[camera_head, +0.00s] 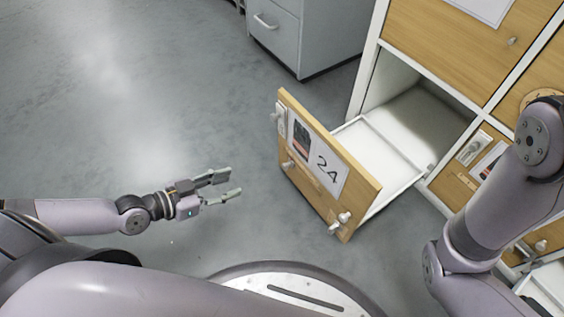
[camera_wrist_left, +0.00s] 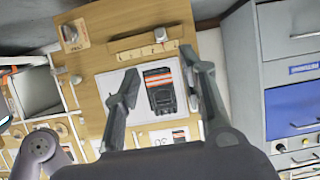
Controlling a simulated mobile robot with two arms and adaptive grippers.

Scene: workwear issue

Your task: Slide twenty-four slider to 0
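The drawer marked 24 (camera_head: 362,182) stands pulled out of the wooden cabinet, its front facing my left gripper. Below the label card on its front is a slider strip (camera_head: 310,180) with a small pale knob (camera_head: 289,165) near its left end. In the left wrist view the drawer front appears upside down, with the strip (camera_wrist_left: 138,51) above the card and the slider knob (camera_wrist_left: 160,36) right of the strip's middle; its marks are too small to read. My left gripper (camera_head: 237,182) is open and empty, apart from the drawer front. My right gripper is out of view.
A round knob (camera_head: 339,222) sticks out at the drawer front's lower right, and a small white fitting (camera_head: 280,119) sits at its left edge. A grey cabinet (camera_head: 300,35) stands behind. My right arm is beside the wooden cabinet. The floor (camera_head: 120,130) at left is clear.

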